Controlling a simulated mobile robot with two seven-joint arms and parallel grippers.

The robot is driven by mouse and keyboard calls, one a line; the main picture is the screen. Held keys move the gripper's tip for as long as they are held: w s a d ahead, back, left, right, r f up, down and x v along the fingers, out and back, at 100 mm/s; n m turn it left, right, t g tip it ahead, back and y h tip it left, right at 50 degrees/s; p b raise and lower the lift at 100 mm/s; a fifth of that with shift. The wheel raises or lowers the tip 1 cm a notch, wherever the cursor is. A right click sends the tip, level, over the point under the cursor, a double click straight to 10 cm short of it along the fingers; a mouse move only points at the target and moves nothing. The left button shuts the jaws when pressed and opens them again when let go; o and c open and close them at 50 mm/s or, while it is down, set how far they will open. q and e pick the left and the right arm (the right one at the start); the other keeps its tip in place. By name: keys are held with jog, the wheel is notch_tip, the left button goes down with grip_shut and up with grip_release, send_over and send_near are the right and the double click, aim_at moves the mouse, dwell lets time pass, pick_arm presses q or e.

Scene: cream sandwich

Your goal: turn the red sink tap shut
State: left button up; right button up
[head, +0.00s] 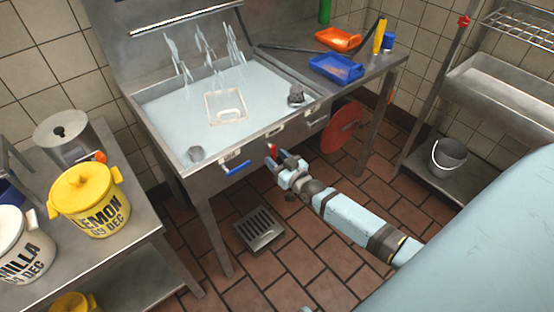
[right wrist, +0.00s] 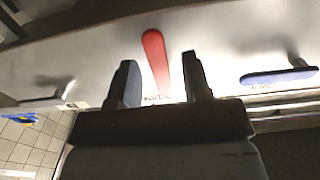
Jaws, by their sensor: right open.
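The sink (head: 160,100) is a steel basin full of pale water, with splashes standing up at its back. The red tap (head: 272,149) is a small lever on the sink's front face. My right gripper (head: 279,158) is open at that front face, close to the red tap. In the right wrist view the red tap (right wrist: 156,62) stands upright between the two fingertips of my right gripper (right wrist: 160,75), with gaps on both sides. Whether it touches a finger is hard to tell. My left gripper is not in view.
A blue lever (head: 237,168) is left of the red tap on the front face; it also shows in the right wrist view (right wrist: 279,77). Orange (head: 338,39) and blue (head: 336,68) trays lie on the right counter. A floor drain (head: 259,229) lies below. A yellow lemon tub (head: 90,208) stands left.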

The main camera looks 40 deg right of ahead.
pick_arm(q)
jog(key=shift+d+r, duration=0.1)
pick_arm(e)
jog(key=shift+w, duration=0.1)
grip_shut()
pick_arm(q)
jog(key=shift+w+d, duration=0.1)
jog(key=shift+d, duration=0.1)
